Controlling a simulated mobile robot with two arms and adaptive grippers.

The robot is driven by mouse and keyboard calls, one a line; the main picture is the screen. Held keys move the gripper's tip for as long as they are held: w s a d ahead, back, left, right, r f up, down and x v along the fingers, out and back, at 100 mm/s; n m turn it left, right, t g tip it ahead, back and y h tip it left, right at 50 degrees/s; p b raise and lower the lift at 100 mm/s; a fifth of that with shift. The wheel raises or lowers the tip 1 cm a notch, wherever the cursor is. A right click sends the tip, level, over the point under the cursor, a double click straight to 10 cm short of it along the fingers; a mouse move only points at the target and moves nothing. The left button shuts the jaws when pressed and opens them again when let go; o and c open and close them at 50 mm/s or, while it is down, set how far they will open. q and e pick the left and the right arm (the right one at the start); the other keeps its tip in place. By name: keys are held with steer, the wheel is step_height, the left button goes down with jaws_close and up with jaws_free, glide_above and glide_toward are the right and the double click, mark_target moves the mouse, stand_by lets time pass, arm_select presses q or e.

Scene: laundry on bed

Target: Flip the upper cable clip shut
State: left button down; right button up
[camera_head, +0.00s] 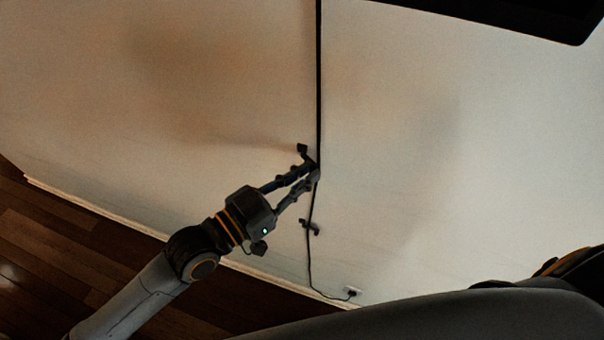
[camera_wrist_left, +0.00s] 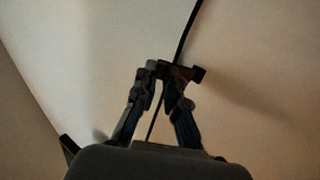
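A dark cable (camera_head: 319,80) runs down the pale wall, and it also shows in the wrist view (camera_wrist_left: 190,28). The upper cable clip (camera_head: 302,149) is on the wall beside the cable. Its dark flap sticks out to the left, swung open; in the wrist view the clip (camera_wrist_left: 198,74) is right of the fingertips. My left gripper (camera_head: 314,169) reaches in from the lower left. Its fingertips (camera_wrist_left: 165,72) are close together around the cable, just below the flap, and look shut on it. They hide part of the clip. My right gripper is out of view.
A lower clip (camera_head: 310,227) is on the wall below my gripper. A dark panel (camera_head: 520,12) juts in at the top right. A light baseboard (camera_head: 110,226) borders the wooden floor. The wall on both sides is bare.

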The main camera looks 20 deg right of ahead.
arm_select(q)
steer(key=shift+d+n+t+y+p, duration=0.5)
steer(key=shift+n+t+y+p, duration=0.6)
steer(key=shift+t, duration=0.15)
steer(key=shift+d+n+t+y+p, duration=0.55)
steer(key=shift+n+t+y+p, duration=0.4)
steer(key=shift+t+y+p, duration=0.2)
steer(key=shift+d+n+t+y+p, duration=0.5)
steer(key=shift+n+t+y+p, duration=0.5)
steer(key=shift+t, duration=0.3)
steer(key=c, duration=1.4)
jaws_free()
